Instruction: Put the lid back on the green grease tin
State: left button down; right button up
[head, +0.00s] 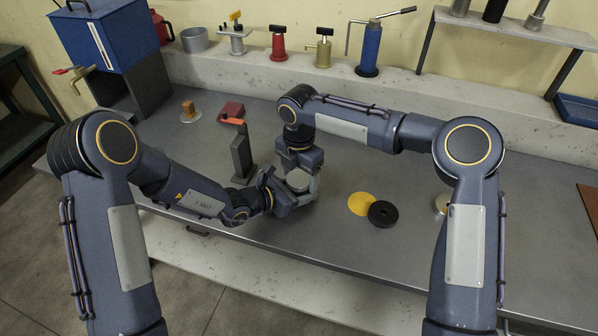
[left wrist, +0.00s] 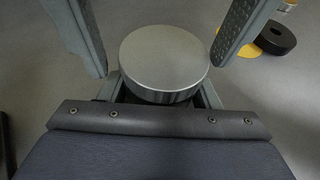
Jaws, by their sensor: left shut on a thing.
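A round silver disc with a shiny rim (left wrist: 165,58), which looks like the lid, lies flat between the grippers in the left wrist view. It seems to sit on the grease tin, whose green side is hidden. My left gripper (head: 296,197) is shut on the tin from the side, its fingers low beside the rim. My right gripper (head: 301,172) points down from above. Its two fingers (left wrist: 160,68) stand apart on either side of the disc, with a gap at the left. At the right I cannot tell whether it touches.
A dark upright post with an orange top (head: 241,155) stands close to my left forearm. A yellow disc (head: 359,203) and a black ring (head: 383,214) lie to the right. The bench front between is clear.

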aim_at(299, 179)
jog(key=c, duration=0.9)
jog(key=m, duration=0.5)
jog(key=shift+c, duration=0.2)
jog(key=m, duration=0.5)
jog(key=o, duration=1.1)
jog(key=shift+r, duration=2.25)
jog(key=shift+c, duration=0.5)
